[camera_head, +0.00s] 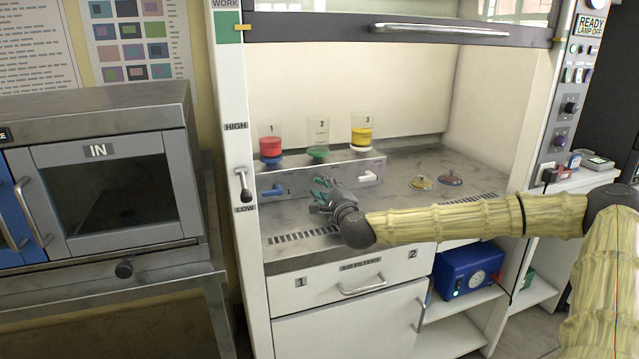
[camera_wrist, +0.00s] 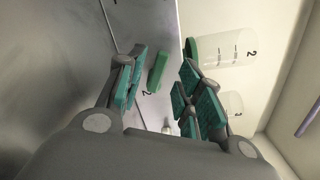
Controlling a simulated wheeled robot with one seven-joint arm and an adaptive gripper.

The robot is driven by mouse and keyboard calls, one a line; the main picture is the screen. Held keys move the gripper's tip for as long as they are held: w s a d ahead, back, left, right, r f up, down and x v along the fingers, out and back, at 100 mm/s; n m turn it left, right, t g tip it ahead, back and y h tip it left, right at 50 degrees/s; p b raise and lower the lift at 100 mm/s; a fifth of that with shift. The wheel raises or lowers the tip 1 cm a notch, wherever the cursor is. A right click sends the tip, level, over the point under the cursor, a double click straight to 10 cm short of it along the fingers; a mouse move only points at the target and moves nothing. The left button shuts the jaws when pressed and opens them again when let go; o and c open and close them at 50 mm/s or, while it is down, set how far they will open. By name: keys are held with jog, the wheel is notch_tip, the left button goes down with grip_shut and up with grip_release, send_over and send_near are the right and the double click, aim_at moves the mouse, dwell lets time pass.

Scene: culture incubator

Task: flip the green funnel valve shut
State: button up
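The green valve handle (camera_wrist: 157,72) shows in the wrist view on the grey front panel, near the label 2. It lies roughly along the panel's top edge, a little tilted. The middle funnel, number 2, is clear and empty-looking with a green base (camera_head: 317,153); it also shows in the wrist view (camera_wrist: 228,52). My gripper (camera_head: 324,192) is in front of the panel and hides the green handle in the head view. In the wrist view my gripper (camera_wrist: 160,92) is open, with green-padded fingers apart, and the handle shows between and beyond them. I cannot tell whether they touch it.
Funnel 1 holds red (camera_head: 270,146) and funnel 3 holds yellow (camera_head: 361,136). The blue handle (camera_head: 275,187) and white handle (camera_head: 368,177) flank my gripper. Two small lidded dishes (camera_head: 450,179) lie to the right on the hood floor. The hood sash (camera_head: 400,30) is raised.

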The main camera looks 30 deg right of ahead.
aim_at(319, 183)
jog(key=shift+x, duration=2.5)
grip_shut()
